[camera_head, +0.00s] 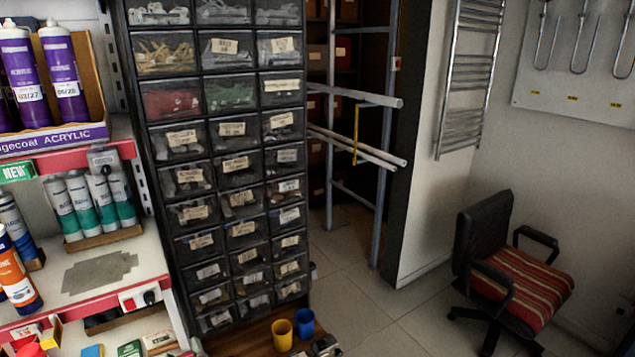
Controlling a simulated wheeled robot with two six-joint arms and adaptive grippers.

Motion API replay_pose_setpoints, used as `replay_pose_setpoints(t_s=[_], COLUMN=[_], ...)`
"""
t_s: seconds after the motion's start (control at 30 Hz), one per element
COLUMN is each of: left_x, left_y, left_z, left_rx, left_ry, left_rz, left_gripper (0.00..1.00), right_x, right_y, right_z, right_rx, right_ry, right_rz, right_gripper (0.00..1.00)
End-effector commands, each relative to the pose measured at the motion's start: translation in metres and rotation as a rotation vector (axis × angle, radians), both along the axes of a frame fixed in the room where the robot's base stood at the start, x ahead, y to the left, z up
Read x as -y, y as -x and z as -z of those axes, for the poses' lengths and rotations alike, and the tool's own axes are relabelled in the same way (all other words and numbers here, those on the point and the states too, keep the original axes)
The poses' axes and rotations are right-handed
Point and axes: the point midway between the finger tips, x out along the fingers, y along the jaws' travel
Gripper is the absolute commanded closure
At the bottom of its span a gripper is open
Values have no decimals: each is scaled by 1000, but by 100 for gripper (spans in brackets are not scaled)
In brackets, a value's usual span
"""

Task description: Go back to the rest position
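Neither of my grippers shows in the head view, and no part of my arms can be made out. The view looks onto a tall black cabinet of small labelled drawers (235,160). No object is seen held.
Shelves (95,265) with tubes stand at the left. A yellow cup (282,335) and a blue cup (305,322) stand on a low wooden surface before the drawers. An office chair (510,265) stands at the right. Tiled floor (375,305) is clear between drawers and chair.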

Motion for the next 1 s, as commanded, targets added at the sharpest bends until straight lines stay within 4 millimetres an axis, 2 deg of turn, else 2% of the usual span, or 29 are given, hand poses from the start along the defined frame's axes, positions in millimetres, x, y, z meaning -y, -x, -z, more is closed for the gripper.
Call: replay_pose_setpoints(t_s=[0.03,0.07,0.1,0.13,0.17,0.2,0.27,0.3,0.37,0.4,0.47,0.5,0.6,0.7,0.77,1.0], left_x=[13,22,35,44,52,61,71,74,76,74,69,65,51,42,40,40], left_y=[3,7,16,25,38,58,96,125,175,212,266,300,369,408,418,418], left_z=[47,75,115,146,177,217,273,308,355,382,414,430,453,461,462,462], left_rx=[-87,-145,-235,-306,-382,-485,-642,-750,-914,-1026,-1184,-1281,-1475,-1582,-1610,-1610], left_ry=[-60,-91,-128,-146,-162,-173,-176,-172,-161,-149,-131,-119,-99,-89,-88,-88], left_rz=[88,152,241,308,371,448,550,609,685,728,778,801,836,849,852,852], left_gripper=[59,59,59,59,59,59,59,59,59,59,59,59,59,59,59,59], right_x=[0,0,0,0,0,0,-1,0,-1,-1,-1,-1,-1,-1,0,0], right_y=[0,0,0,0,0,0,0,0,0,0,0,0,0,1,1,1], right_z=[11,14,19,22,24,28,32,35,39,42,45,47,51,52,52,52], right_rx=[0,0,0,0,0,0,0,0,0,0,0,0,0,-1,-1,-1], right_ry=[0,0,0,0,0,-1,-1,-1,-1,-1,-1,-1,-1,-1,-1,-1], right_rz=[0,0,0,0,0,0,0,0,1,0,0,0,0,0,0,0], right_gripper=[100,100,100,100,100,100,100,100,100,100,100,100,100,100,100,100])
